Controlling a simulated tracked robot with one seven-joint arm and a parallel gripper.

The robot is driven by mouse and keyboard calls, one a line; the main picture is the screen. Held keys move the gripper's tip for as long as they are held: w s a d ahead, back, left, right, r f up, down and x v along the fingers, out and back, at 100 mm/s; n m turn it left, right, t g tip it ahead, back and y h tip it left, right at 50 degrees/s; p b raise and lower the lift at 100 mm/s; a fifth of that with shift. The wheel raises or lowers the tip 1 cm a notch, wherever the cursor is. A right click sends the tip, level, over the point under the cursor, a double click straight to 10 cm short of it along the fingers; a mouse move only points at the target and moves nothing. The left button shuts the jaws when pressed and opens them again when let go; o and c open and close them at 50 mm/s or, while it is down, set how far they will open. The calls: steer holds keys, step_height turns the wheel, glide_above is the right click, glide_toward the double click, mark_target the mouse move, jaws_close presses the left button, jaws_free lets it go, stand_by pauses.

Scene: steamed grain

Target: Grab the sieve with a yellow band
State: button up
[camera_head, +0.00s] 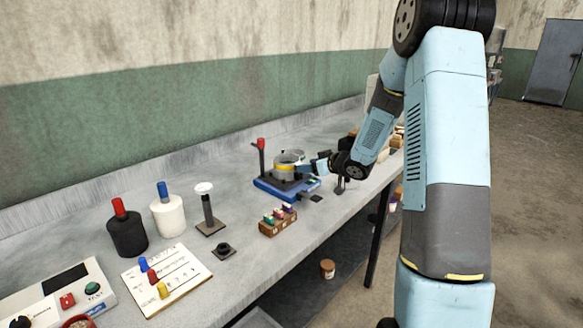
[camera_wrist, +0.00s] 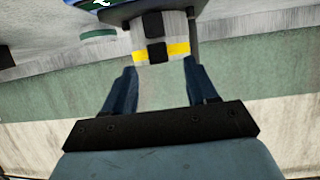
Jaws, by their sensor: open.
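The sieve with a yellow band (camera_head: 284,168) is a grey cylinder standing on a dark and blue base (camera_head: 275,189) on the bench. My gripper (camera_head: 319,165) is beside it on the right, at about its height. In the wrist view the sieve (camera_wrist: 178,50) shows its yellow band and dark square patches, just beyond the fingertips. My gripper (camera_wrist: 160,75) is open there, with one finger on each side and a clear gap between them. The sieve looks roughly centred before the gap. I cannot tell whether either finger touches it.
A red-topped post (camera_head: 261,155) rises from the base left of the sieve. A small box with coloured items (camera_head: 278,220) stands in front. A white-topped stand (camera_head: 206,208), a white bottle (camera_head: 169,217) and a black bottle (camera_head: 127,236) stand to the left. The wall runs behind the bench.

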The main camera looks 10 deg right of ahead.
steer(key=x, duration=0.3)
steer(key=shift+w+f, duration=0.15)
steer(key=shift+w, duration=0.2)
jaws_close()
